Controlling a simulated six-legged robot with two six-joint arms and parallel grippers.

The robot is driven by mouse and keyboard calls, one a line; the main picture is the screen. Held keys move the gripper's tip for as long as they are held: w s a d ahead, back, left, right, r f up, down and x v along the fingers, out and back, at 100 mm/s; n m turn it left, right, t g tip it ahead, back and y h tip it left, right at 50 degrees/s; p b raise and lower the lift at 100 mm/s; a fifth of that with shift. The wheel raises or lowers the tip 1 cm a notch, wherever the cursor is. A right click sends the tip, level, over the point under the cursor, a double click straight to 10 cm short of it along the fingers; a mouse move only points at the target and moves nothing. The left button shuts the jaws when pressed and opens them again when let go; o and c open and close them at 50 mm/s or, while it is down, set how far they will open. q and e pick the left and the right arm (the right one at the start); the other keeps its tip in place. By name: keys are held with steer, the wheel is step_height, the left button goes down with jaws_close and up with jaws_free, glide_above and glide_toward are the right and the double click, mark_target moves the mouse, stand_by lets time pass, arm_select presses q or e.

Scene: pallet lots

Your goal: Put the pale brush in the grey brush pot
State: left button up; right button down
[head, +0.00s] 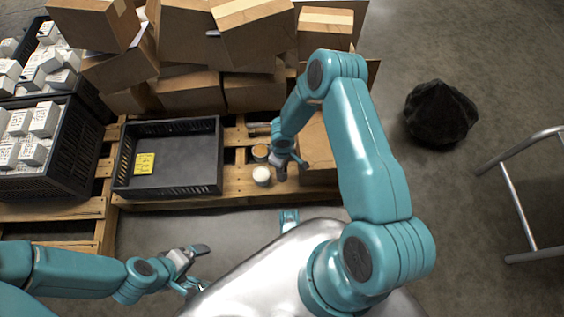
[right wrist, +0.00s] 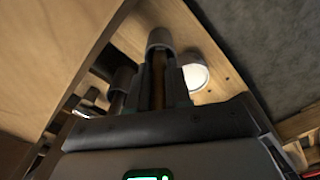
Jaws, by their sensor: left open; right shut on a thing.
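My right gripper (head: 283,165) is low over the pallet, just right of two small round containers. In the right wrist view it is shut on a slim tan-brown shaft with a grey end (right wrist: 160,40), which looks like the brush; its paleness is hard to judge. A white-topped round container (head: 262,176) stands at the pallet's front edge; a round white top also shows beside the held shaft in the right wrist view (right wrist: 196,76). A brown-topped round container (head: 260,153) stands behind it. I cannot tell which is the grey brush pot. My left gripper (head: 190,270) is open and empty, in front of the pallet.
A black crate (head: 215,165) with a yellow label (head: 145,163) is left of the containers. Stacked cardboard boxes (head: 190,92) stand behind. A grey item (head: 258,127) lies near them. Crates of white boxes (head: 45,185) are far left. A black bag (head: 440,112) sits on the floor right.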

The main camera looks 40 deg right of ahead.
steer(key=c, duration=1)
jaws_free()
steer(key=shift+f+b, duration=0.2)
steer(key=shift+b, duration=0.25)
steer(key=shift+s+r, duration=0.1)
steer(key=shift+r, duration=0.05)
steer(key=shift+r, duration=0.1)
